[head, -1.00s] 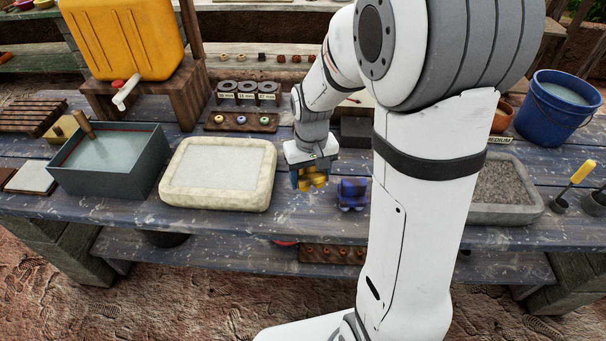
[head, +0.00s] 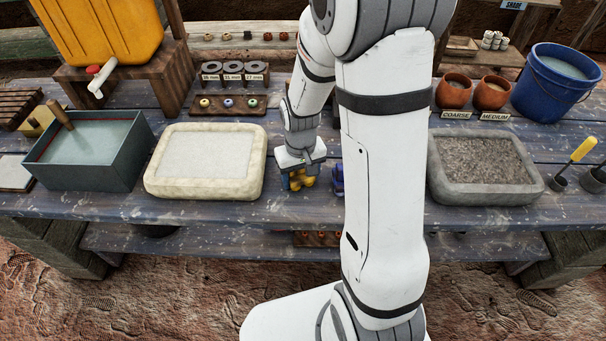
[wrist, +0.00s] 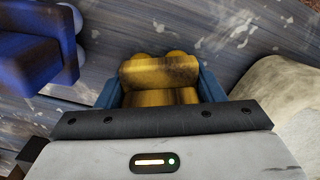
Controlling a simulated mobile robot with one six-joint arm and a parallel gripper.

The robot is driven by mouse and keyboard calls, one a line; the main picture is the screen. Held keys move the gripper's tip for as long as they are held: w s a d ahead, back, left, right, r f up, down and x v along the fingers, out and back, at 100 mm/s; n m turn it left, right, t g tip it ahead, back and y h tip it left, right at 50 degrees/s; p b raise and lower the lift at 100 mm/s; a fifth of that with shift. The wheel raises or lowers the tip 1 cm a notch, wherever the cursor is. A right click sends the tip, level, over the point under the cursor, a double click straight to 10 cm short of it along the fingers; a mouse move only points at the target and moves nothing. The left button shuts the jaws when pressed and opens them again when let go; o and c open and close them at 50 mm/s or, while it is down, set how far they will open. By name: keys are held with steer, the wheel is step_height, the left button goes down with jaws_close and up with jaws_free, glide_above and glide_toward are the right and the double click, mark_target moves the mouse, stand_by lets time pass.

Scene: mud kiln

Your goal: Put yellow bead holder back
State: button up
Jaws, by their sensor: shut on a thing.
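The yellow bead holder (head: 301,180) is between the fingers of my gripper (head: 297,182), low at the table's front part, just right of the cream-rimmed tray. Whether it touches the tabletop I cannot tell. In the wrist view the yellow bead holder (wrist: 160,75) shows between the two blue fingers of my gripper (wrist: 160,90), which is shut on it. A blue holder of similar shape (head: 338,180) stands just to its right, partly hidden by my arm. In the wrist view the blue holder (wrist: 32,62) is at the upper left, apart from my fingers.
The cream-rimmed tray (head: 257,165) stands close left of my gripper. A grey-rimmed tray (head: 440,190) with gravel lies right. A wooden board (head: 240,112) with several rings is behind. A teal basin (head: 90,180) and blue bucket (head: 560,90) stand farther out.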

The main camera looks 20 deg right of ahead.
steer(key=shift+s, duration=0.1)
steer(key=shift+f, duration=0.2)
steer(key=o, duration=0.9)
steer(key=shift+o, duration=0.2)
steer(key=shift+r, duration=0.2)
step_height(320, 180, up, 12)
steer(key=shift+f+p, duration=0.1)
steer(key=shift+p, duration=0.25)
steer(key=s+r+t, duration=0.1)
steer(key=s+r, duration=0.2)
steer(key=s, duration=0.3)
steer(key=s+r+m+t, duration=0.1)
steer(key=s+r, duration=0.3)
steer(key=s, duration=0.3)
steer(key=shift+s+d+r+t, duration=0.15)
steer(key=shift+d+r+t, duration=0.05)
steer(key=shift+d+t, duration=0.1)
